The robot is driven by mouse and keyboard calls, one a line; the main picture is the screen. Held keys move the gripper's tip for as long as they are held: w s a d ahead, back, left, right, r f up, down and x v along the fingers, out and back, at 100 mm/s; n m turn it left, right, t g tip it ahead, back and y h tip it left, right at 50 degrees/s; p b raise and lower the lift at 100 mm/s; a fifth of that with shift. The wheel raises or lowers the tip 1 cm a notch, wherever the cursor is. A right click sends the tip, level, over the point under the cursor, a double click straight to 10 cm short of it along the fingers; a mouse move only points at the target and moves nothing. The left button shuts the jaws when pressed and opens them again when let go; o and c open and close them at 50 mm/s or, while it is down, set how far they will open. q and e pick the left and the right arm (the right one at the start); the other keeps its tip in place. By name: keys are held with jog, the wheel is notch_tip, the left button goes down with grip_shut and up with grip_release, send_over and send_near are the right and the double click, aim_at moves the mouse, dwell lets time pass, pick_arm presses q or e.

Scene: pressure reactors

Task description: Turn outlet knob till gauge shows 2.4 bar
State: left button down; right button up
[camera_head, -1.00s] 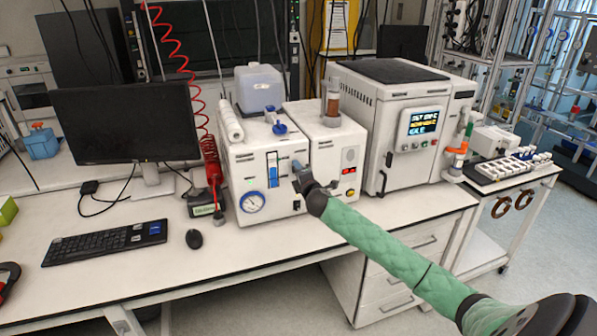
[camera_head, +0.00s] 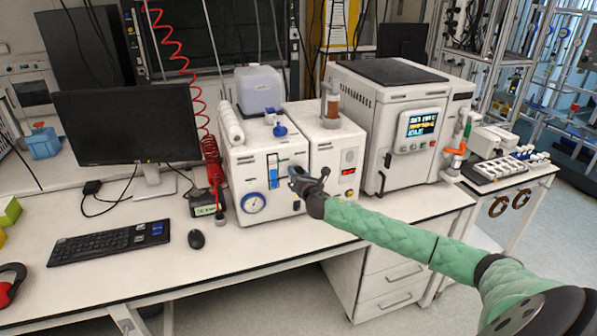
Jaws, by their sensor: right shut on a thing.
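The white unit with the round gauge (camera_head: 252,203) stands on the bench. The gauge has a white face and a blue rim low on the front; its needle is too small to read. My right gripper (camera_head: 298,177) reaches in from the right, at the right part of this unit's front panel, right of the gauge. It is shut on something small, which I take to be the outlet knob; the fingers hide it. My left gripper is not in view.
A blue flow-tube strip (camera_head: 273,171) sits above and right of the gauge. A second white unit (camera_head: 336,150) and a larger machine with a screen (camera_head: 421,124) stand to the right. A monitor (camera_head: 127,124), keyboard (camera_head: 110,241) and mouse (camera_head: 196,239) are on the left.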

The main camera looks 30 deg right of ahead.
jog(key=shift+n, duration=0.6)
jog(key=shift+n+p, duration=0.35)
jog(key=shift+n, duration=0.05)
jog(key=shift+f+n, duration=0.1)
jog(key=shift+n, duration=0.2)
jog(key=o, duration=0.9)
jog(key=shift+o, duration=0.3)
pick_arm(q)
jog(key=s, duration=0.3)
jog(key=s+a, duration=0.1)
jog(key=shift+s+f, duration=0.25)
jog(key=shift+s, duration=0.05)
